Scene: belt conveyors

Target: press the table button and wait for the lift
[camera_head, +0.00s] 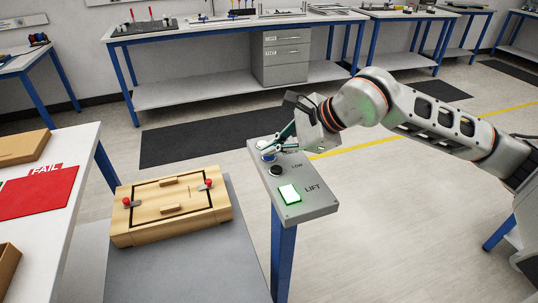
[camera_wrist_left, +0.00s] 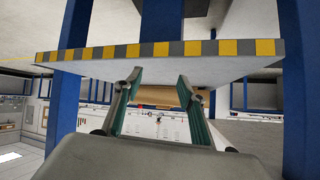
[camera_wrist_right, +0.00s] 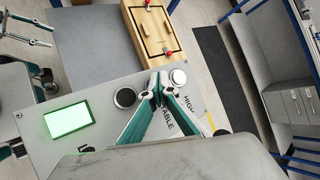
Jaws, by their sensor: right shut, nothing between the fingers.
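The right wrist view shows the shut fingertips (camera_wrist_right: 162,86) beside a pale round button (camera_wrist_right: 178,77) near the word HIGH; contact cannot be told. My left gripper (camera_wrist_left: 157,80) is open and empty, under a plate with a yellow-grey striped edge (camera_wrist_left: 195,48).
A wooden case (camera_head: 172,205) with red-knobbed latches lies on a grey platform (camera_head: 190,265) left of the box. A white table (camera_head: 75,150) with a red FAIL mat (camera_head: 40,192) stands farther left. Open floor lies right of the box.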

